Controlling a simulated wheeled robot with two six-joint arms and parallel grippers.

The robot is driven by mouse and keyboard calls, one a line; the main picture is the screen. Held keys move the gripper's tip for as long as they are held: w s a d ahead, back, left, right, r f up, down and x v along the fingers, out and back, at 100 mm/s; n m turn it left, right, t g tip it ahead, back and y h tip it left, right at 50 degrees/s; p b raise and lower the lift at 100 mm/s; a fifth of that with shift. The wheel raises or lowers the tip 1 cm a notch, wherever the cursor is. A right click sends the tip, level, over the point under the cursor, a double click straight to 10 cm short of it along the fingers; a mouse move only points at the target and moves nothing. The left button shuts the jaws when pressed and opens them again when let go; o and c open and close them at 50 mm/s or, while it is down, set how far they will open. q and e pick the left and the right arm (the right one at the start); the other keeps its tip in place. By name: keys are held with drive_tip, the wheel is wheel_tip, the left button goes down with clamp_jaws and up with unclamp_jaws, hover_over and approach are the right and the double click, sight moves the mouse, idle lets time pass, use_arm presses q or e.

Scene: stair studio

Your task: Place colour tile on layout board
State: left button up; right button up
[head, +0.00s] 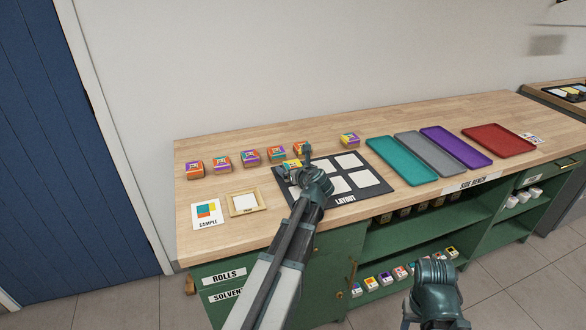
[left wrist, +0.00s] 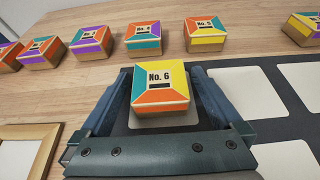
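The No. 6 colour tile (left wrist: 160,90), a small box with a yellow, teal and orange top, sits over a pale cell at the back left of the dark layout board (head: 345,201). It also shows in the head view (head: 291,164), partly hidden by my arm. My left gripper (head: 303,160) is around it, one finger on each side. In the left wrist view the fingers (left wrist: 162,75) look spread, with narrow gaps beside the tile. The other cells in view look empty. My right gripper (head: 433,305) hangs low in front of the bench; its fingers are not clear.
Several other tiles (head: 250,156) stand in a row behind the board. A sample card (head: 207,214) and a wooden frame (head: 261,206) lie left of it. Teal (head: 401,160), grey (head: 430,153), purple (head: 456,146) and red (head: 499,140) trays lie right.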

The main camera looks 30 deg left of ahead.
use_arm(q)
drive_tip(key=shift+r, duration=0.15)
drive_tip(key=p+v, duration=0.5)
drive_tip(key=v, duration=0.7)
drive_tip(key=shift+d, duration=0.1)
drive_tip(key=shift+w, duration=0.1)
